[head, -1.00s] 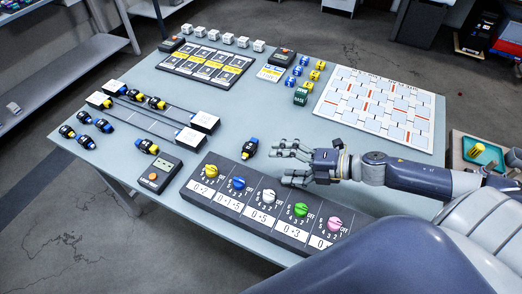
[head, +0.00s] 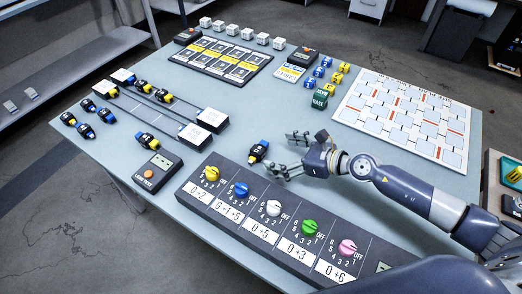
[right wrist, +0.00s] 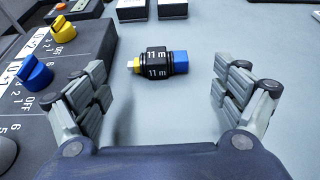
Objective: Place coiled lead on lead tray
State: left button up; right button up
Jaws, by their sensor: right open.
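A coiled lead (head: 258,151), black with one yellow and one blue end, lies on the table behind the dial panel. In the right wrist view the lead (right wrist: 157,63) is marked 11 m and lies crosswise ahead of the fingers. My right gripper (head: 281,155) is open and empty, just right of the lead in the head view. In the right wrist view its fingers (right wrist: 158,92) are spread wide, and the lead sits beyond them, between their lines. Nothing clearly marked as the lead tray shows. My left gripper is not in view.
The dial panel (head: 268,222) runs along the near edge. Several similar leads (head: 85,118) lie at the left, by long strips with white end blocks (head: 211,119). A tester box (head: 158,172) stands left of the panel. A white grid board (head: 408,118) lies at the right.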

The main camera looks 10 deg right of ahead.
aim_at(259, 148)
jog(key=x, duration=0.3)
jog(key=shift+p+x, duration=0.45)
jog(key=shift+x, duration=2.2)
jog(key=shift+r, duration=0.1)
jog(key=shift+c, duration=0.6)
jog(key=c, duration=1.2)
jog(key=shift+o, duration=0.2)
